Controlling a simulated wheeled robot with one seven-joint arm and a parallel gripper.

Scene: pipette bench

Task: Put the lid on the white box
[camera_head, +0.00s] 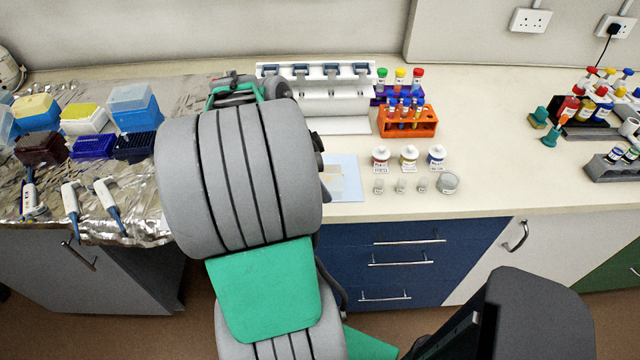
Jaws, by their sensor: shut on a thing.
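The white box (86,121) stands on the foil-covered left part of the bench, with yellow tips showing in its open top. No lid shows on it. My arm fills the middle of the view, and its far end reaches over the back of the bench. My gripper's fingers are hidden behind the arm, so neither they nor anything in them shows. I cannot make out a loose lid for the white box.
Beside the white box stand a blue box (137,117) with a clear top and a yellow-topped blue box (37,113). Dark blue racks (92,146) and pipettes (108,199) lie in front. An orange tube rack (408,123) and small jars stand right of my arm.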

